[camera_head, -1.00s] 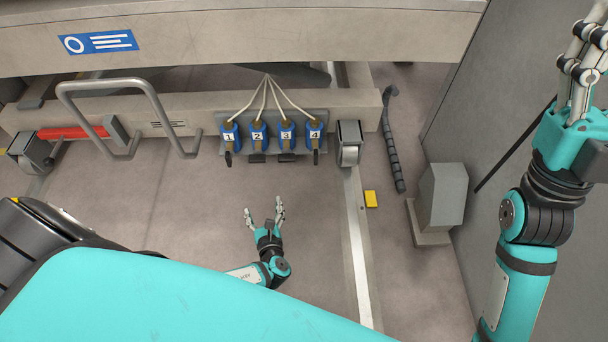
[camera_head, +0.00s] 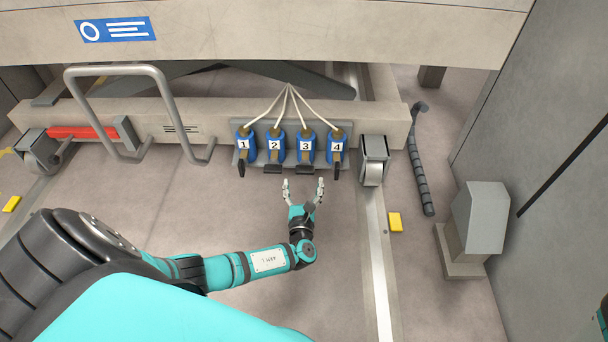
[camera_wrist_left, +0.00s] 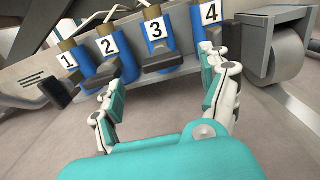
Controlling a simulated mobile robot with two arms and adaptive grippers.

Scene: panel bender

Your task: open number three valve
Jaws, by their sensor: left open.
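The number three valve (camera_head: 306,147) is a blue body labelled 3 in a row of numbered valves on a low grey beam. Its dark handle (camera_head: 305,169) lies crosswise at its lower end. My left gripper (camera_head: 303,186) is open and empty, just in front of and below this valve, fingers pointing at it. In the left wrist view, valve three (camera_wrist_left: 156,31) and its handle (camera_wrist_left: 163,60) appear ahead between the open fingers (camera_wrist_left: 160,75). The right finger lies near valve four (camera_wrist_left: 208,15); I cannot tell whether it touches. My right gripper is out of view.
Valves one (camera_head: 244,146), two (camera_head: 275,147) and four (camera_head: 337,148) stand beside valve three. A caster wheel (camera_head: 373,160) is to the right. A bent metal handle (camera_head: 118,70) rises at left. A grey box (camera_head: 480,218) stands at right. The floor below the valves is clear.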

